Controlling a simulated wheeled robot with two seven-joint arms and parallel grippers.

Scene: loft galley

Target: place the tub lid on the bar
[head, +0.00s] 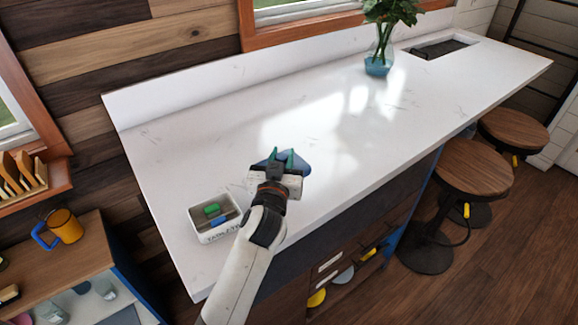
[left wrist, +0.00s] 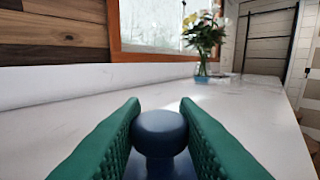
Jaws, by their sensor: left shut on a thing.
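The blue tub lid (head: 301,166) shows in the head view around the tips of my left gripper (head: 281,157). In the left wrist view its round dark-blue knob (left wrist: 160,132) sits between the green finger pads. My left gripper is shut on this knob. The lid is over the white bar (head: 190,150), near its front edge; I cannot tell whether it touches the surface. Most of the lid's plate is hidden by the gripper and knob. My right gripper is in neither view.
An open white tub (head: 213,234) with lettering, holding green and blue pieces, stands left of my arm on the bar. A vase (head: 378,62) with leafy stems and a sink (head: 440,47) are farther back. Stools (head: 472,168) stand at right. The bar's middle is clear.

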